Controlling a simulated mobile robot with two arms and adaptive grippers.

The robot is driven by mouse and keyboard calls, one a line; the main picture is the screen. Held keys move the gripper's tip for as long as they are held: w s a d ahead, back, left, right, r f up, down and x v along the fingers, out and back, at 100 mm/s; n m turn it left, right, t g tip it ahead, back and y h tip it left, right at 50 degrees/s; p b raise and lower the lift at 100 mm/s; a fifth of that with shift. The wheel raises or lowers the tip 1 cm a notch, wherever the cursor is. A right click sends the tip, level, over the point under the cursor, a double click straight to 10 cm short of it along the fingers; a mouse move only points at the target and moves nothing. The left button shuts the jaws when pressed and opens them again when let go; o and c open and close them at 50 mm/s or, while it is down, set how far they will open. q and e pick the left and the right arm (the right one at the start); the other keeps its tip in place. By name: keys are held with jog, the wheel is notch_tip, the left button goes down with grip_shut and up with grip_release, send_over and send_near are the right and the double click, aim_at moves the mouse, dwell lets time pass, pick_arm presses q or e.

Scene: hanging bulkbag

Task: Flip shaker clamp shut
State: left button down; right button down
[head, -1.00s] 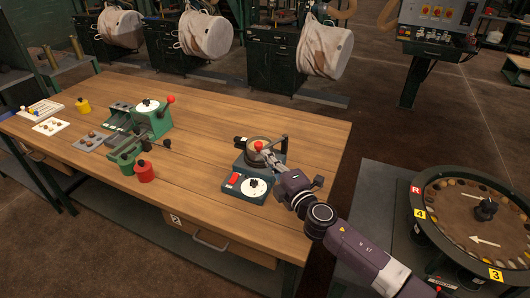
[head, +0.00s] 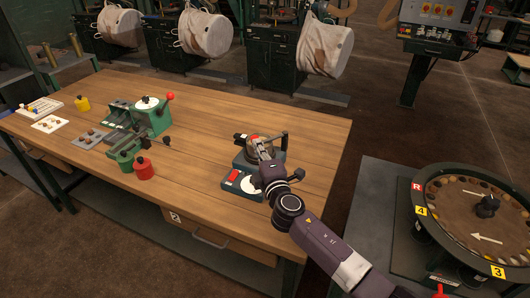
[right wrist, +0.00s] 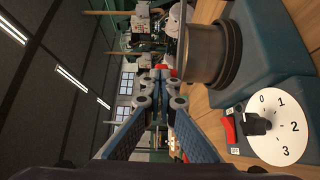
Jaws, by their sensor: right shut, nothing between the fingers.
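The shaker (head: 243,157) stands near the right end of the wooden bench, with a round metal pot on a dark teal base. The pot (right wrist: 203,52) is large in the right wrist view. The clamp's exact position is hard to tell. My right gripper (head: 262,146) is shut and empty over the pot's near side. Its fingertips (right wrist: 160,76) meet beside the pot. My left gripper is out of view.
The base carries a red switch (head: 234,174) and a white numbered dial (right wrist: 276,130). A dark upright post (head: 284,142) stands at the pot's right.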

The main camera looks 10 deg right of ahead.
jog(key=w+a+m+h+b, duration=0.1)
jog(key=w+h+b, duration=0.1)
jog(key=b, duration=0.1)
jog(key=shift+a+f+m+h, duration=0.3)
jog(key=shift+a+f+m, duration=0.05)
jog(key=shift+m, duration=0.05)
jog(key=shift+w+a+r+b, duration=0.15)
jog(key=shift+w+a+b, duration=0.05)
jog(key=shift+w+b, duration=0.2)
jog(key=shift+r, duration=0.2)
